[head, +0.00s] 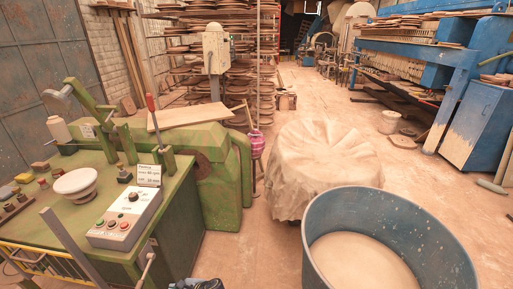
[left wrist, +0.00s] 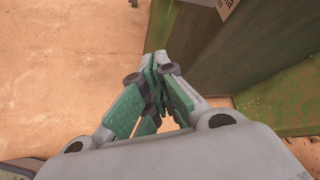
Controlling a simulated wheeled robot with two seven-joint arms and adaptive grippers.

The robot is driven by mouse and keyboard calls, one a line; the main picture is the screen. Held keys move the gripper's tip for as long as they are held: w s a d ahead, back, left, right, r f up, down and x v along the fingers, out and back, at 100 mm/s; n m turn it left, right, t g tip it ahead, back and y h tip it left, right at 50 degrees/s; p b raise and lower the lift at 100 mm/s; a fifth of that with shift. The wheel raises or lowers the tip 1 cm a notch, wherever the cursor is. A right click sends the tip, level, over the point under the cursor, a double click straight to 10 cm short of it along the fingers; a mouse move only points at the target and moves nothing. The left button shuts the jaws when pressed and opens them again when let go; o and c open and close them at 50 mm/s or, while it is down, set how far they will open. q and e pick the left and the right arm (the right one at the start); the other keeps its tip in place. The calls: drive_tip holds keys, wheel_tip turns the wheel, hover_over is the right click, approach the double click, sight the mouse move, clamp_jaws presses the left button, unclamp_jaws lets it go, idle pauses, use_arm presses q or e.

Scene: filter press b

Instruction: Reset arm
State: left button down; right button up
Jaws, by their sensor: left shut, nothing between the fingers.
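My left gripper (left wrist: 157,88) shows in the left wrist view with its green-padded fingers together and nothing between them. It hangs over bare floor, beside the dark side of a green-edged machine or bench, and I see no contact. In the head view only a small dark and grey piece, probably of my arm, shows at the bottom edge. My right gripper is in neither view.
A green workbench (head: 112,208) with a control box (head: 125,218) and a white bowl (head: 76,183) stands at left. A blue tub (head: 335,220) is at front right, with a cloth-covered round form (head: 322,165) behind it. Floor (head: 235,262) between bench and tub is clear.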

use_arm(q)
drive_tip(key=w+d+f+n+t+h, duration=0.2)
drive_tip(key=w+d+f+n+h, duration=0.15)
drive_tip(key=d+f+h, duration=0.5)
drive_tip(key=s+d+f+n+h, duration=0.25)
drive_tip(key=s+f+n, duration=0.3)
drive_tip(key=f, duration=0.45)
drive_tip(key=s+a+f+n+g, duration=0.1)
drive_tip(key=s+f, duration=0.3)
drive_tip(key=s, duration=0.9)
drive_tip(key=s+a+f+n+g, duration=0.1)
drive_tip(key=s+f, duration=0.3)
drive_tip(key=s, duration=1)
drive_tip(key=s+a+f+n+g, duration=0.2)
drive_tip(key=s+a+f+g, duration=0.1)
drive_tip(key=s, duration=1)
drive_tip(key=shift+s+a+f, duration=0.2)
drive_tip(key=shift+f, duration=0.7)
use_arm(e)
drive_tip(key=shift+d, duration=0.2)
